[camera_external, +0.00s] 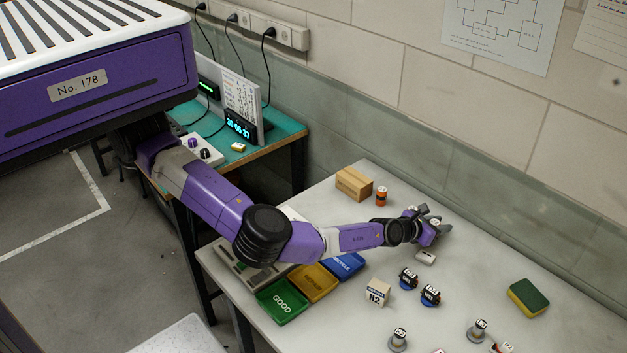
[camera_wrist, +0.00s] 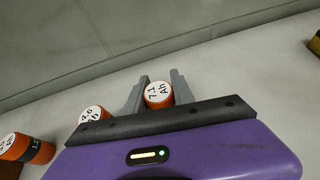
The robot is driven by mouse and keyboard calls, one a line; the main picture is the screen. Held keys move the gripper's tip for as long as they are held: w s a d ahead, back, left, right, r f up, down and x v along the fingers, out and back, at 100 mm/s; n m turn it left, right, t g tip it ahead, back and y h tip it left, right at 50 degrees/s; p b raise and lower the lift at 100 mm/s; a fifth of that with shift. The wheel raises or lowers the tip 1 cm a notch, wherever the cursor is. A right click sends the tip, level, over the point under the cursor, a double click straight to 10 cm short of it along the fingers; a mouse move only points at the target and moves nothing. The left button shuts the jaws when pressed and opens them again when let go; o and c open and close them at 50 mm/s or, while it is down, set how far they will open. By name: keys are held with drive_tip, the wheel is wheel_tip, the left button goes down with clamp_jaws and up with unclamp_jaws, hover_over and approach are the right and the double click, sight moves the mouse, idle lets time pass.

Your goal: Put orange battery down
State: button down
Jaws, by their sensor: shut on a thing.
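My gripper (camera_external: 438,229) is low over the right part of the bench in the external view. In the wrist view, its grey fingers stand on either side of an orange battery (camera_wrist: 158,100) with a white top marked 7.1 Ah, and are shut on it. In the external view the gripper hides this battery; I cannot tell if its base touches the bench. Just left of the fingers in the wrist view is another orange battery (camera_wrist: 92,115). A third, orange with a dark band (camera_wrist: 27,148), is farther left. One orange battery (camera_external: 381,196) stands upright in the external view.
A wooden block (camera_external: 354,184) is beside that upright battery. Green (camera_external: 284,302), yellow (camera_external: 313,283) and blue (camera_external: 344,265) trays lie near the bench's front edge. A white N2 block (camera_external: 377,292), dark small parts (camera_external: 430,295) and a sponge (camera_external: 528,298) stand right. Bench between gripper and sponge is clear.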

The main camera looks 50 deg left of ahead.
drive_tip(key=shift+f, duration=0.25)
drive_tip(key=c, duration=1.1)
unclamp_jaws()
drive_tip(key=shift+r, duration=0.1)
drive_tip(key=shift+r, duration=0.15)
drive_tip(key=shift+s+r, duration=0.1)
drive_tip(key=shift+s, duration=0.1)
drive_tip(key=v, duration=1.1)
drive_tip(key=shift+s+a, duration=0.15)
drive_tip(key=shift+s, duration=0.15)
